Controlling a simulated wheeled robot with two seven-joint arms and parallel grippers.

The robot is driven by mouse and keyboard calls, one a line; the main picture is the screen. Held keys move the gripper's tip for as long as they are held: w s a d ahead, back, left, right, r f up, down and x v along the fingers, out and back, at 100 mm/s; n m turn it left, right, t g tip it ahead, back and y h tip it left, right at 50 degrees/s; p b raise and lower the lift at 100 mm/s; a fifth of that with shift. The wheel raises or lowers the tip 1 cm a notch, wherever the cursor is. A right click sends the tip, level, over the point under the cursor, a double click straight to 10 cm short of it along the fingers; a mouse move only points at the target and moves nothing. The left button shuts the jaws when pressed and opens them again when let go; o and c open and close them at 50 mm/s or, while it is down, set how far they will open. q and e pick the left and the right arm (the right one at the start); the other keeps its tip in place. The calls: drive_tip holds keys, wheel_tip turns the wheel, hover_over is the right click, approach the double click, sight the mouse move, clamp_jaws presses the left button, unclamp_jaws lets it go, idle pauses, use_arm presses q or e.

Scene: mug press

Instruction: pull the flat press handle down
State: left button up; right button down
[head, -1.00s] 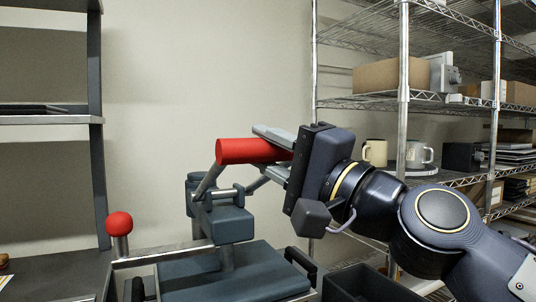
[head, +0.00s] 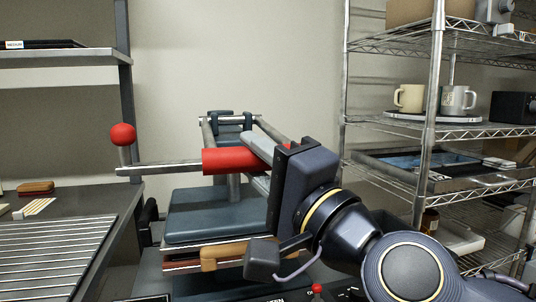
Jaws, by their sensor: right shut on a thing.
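The flat press stands in the middle of the head view, with a blue-grey upper plate (head: 215,217) above a lower part. Its handle is a red cylinder (head: 222,161) at the front end of two grey bars (head: 209,137). My right gripper (head: 258,164) is shut on the right part of the red handle, one finger above and one below it. The gripper hides the right end of the handle and part of the press's right side. My left gripper is not in view.
A grey shelf unit with a slatted surface (head: 52,250) stands at the left. At the right, a wire rack (head: 440,120) holds a cream mug (head: 408,97) and a grey mug (head: 456,99).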

drive_tip(key=shift+w+d, duration=0.15)
drive_tip(key=shift+w, duration=0.1)
drive_tip(key=c, duration=1.1)
unclamp_jaws()
drive_tip(key=shift+w+f, duration=0.15)
drive_tip(key=shift+w, duration=0.05)
drive_tip(key=shift+s, duration=0.1)
drive_tip(key=shift+a, duration=0.2)
drive_tip(key=shift+v, duration=3.95)
